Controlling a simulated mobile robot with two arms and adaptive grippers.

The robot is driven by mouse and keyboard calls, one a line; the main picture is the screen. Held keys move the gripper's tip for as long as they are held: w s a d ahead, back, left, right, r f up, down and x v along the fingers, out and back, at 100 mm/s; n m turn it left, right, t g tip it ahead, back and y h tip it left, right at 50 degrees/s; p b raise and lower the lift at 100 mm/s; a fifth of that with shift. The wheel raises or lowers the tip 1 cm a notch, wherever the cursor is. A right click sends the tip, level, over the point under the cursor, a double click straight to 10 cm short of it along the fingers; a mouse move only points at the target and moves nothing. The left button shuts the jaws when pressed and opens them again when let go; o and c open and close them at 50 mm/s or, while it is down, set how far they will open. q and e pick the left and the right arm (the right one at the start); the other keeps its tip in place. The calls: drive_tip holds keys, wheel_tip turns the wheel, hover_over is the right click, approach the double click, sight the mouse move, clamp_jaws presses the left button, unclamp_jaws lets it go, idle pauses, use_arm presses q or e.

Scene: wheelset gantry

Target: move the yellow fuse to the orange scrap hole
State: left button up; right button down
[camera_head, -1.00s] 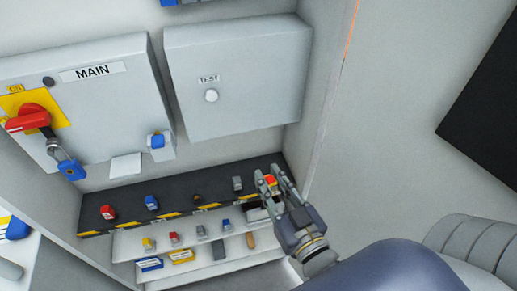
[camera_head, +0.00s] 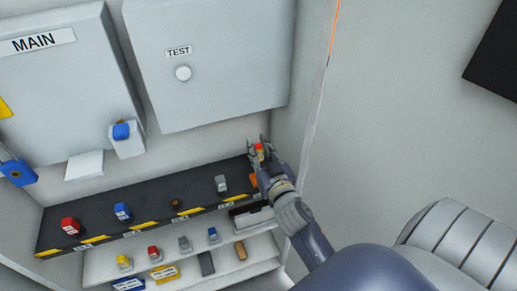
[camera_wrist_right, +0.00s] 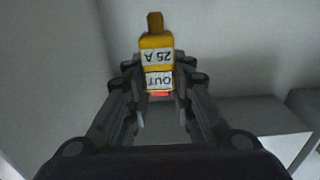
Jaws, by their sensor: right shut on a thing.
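The yellow fuse (camera_wrist_right: 157,52) is held between the fingers of my right gripper (camera_wrist_right: 158,88); its labels read "25 A" and "OUT", upside down in the right wrist view. In the head view my right gripper (camera_head: 258,150) is over the right end of the dark shelf, and a red and yellow bit of the fuse (camera_head: 259,148) shows between the fingers. An orange patch (camera_head: 253,181), apparently the scrap hole, shows just below the gripper, partly hidden by it. Whether the fuse touches anything cannot be told. My left gripper is not in view.
The dark shelf (camera_head: 150,209) bears a red fuse (camera_head: 70,226), a blue fuse (camera_head: 122,211), a small brown piece (camera_head: 175,203) and a grey fuse (camera_head: 221,183). Several fuses stand on the white step below. The TEST box (camera_head: 215,100) hangs above; a side wall is close right.

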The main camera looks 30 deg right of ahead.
drive_tip(key=shift+s+a+r, duration=0.1)
drive_tip(key=shift+s, duration=0.1)
wheel_tip(320, 180, down, 6)
drive_tip(key=b, duration=0.4)
drive_tip(key=shift+r, duration=0.1)
drive_tip(key=shift+b, duration=0.35)
drive_tip(key=shift+p, duration=0.5)
idle(1.2)
drive_tip(key=shift+f+b, duration=0.95)
drive_tip(key=shift+f, duration=0.35)
drive_tip(key=c, duration=1.3)
unclamp_jaws()
